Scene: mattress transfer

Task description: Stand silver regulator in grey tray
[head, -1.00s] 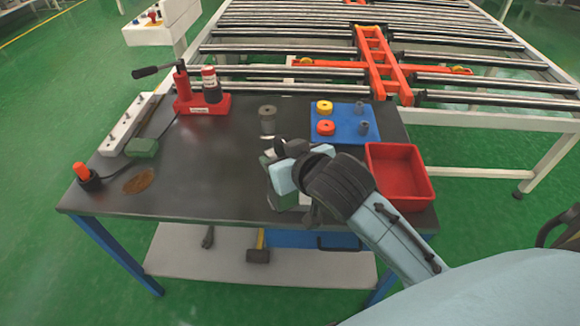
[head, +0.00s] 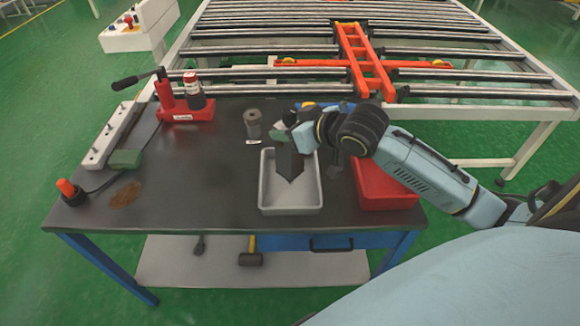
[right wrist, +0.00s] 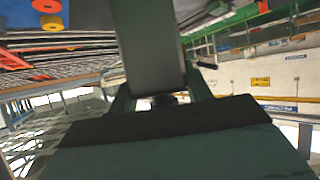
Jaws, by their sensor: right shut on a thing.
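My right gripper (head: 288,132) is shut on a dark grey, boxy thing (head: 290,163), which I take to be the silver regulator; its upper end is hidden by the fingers. It hangs down over the grey tray (head: 291,210), a shallow rectangular tray on the dark table. I cannot tell whether its lower end touches the tray floor. In the right wrist view the held thing (right wrist: 148,45) shows as a plain grey bar beyond the dark green gripper parts. My left gripper is not in view.
A grey cylinder (head: 253,125) stands just behind the tray's left side. A red bin (head: 385,195) is to the right, partly behind my arm. A red jack (head: 187,110) and power strip (head: 108,138) are at left.

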